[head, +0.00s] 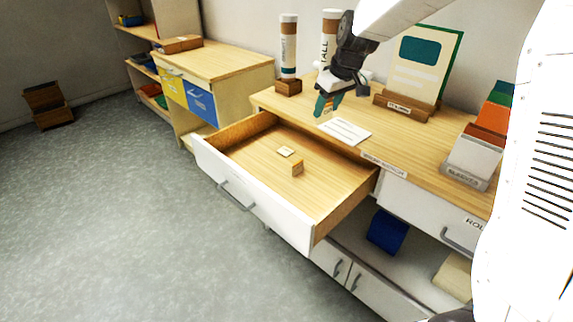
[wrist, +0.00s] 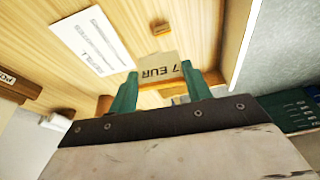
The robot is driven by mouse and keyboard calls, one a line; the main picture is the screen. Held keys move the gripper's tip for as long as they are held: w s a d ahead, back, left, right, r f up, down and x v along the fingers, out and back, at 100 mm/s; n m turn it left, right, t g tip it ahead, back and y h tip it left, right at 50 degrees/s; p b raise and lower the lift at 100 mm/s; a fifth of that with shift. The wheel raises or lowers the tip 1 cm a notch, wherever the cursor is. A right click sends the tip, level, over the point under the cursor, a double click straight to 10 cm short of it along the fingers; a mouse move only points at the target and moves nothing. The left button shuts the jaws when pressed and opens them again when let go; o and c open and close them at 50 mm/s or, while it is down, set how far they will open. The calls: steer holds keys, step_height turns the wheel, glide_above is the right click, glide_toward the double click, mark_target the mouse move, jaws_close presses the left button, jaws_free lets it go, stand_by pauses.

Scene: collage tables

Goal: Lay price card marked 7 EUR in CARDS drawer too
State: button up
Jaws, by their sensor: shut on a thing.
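My gripper (head: 328,106) has green fingers and is shut on a small tan price card. In the wrist view, the price card (wrist: 158,68) reads 7 EUR, upside down, between the two fingertips (wrist: 152,88). In the head view, my gripper hangs above the back left part of the worktop, behind the open drawer (head: 240,165). The drawer is pulled well out and has a white front with a grey handle. Inside lie a small pale card (head: 286,152) and a small wooden block (head: 297,168). No CARDS label can be read on this drawer.
A white printed sheet (head: 345,131) lies on the worktop (head: 420,140) beside my gripper. Two tall tubes (head: 289,50) stand behind left. A wooden stand (head: 405,107) holds a framed sheet. A card rack (head: 475,155) is at right. The drawer's floor is mostly bare.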

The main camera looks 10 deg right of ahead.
steer(key=f+m, duration=0.1)
steer(key=f, duration=0.6)
steer(key=s+d+f+m, duration=0.1)
steer(key=f, duration=0.6)
steer(key=s+f+m+h, duration=0.1)
steer(key=f, duration=0.5)
steer(key=shift+d+f+t, duration=0.35)
steer(key=shift+f+t, duration=0.05)
steer(key=shift+f, duration=2.05)
steer(key=shift+f, duration=0.1)
steer(key=o, duration=0.8)
steer(key=shift+o, duration=0.7)
